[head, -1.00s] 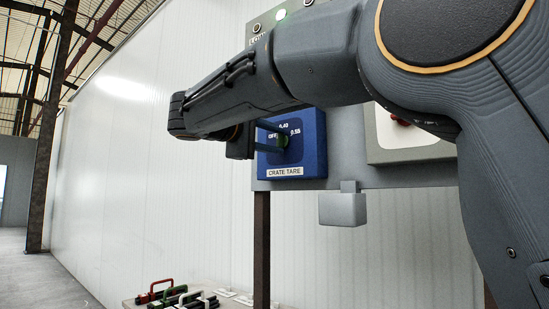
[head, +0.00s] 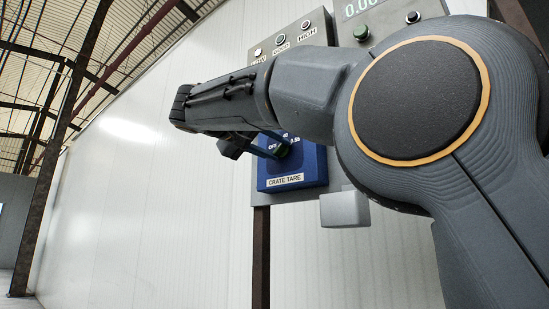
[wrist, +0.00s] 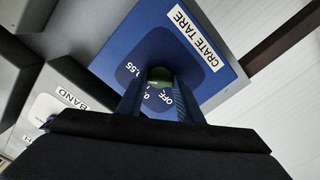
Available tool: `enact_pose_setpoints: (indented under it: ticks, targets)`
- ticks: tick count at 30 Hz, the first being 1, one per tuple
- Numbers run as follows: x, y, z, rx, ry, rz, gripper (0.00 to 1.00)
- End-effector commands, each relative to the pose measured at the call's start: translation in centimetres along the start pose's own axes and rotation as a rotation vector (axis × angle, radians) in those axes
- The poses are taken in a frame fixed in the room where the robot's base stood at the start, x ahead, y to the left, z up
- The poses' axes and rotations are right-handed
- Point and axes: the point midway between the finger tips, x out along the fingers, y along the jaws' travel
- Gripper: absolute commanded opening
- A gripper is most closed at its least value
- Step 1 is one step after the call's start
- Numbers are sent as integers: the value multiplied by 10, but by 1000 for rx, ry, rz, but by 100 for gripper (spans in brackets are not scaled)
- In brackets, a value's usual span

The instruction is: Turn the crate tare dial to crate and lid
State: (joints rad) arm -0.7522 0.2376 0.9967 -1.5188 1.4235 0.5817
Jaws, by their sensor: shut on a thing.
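The box face carries the marks OFF, 0.40 and 0.55, partly covered by my fingers in both views. In the wrist view the knob (wrist: 160,76) sits between my fingertips. My gripper (head: 275,148) reaches in from the left and is shut on the knob; it also shows in the wrist view (wrist: 158,92). I cannot tell which mark the dial points at.
A pale grey block (head: 345,208) sticks out below. A BAND box (wrist: 62,105) is at left in the wrist view.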

Motion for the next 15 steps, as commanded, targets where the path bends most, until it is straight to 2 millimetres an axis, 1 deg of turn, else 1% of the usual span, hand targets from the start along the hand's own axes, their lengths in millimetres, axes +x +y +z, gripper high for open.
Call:
enact_pose_setpoints:
  ticks: [1, 6, 15]
  targets:
    - [0, -3, 2, 24, -1, 0, 10]
    - [0, -2, 1, 92, -1, -1, 10]
    - [0, -1, 0, 139, -1, -1, 10]
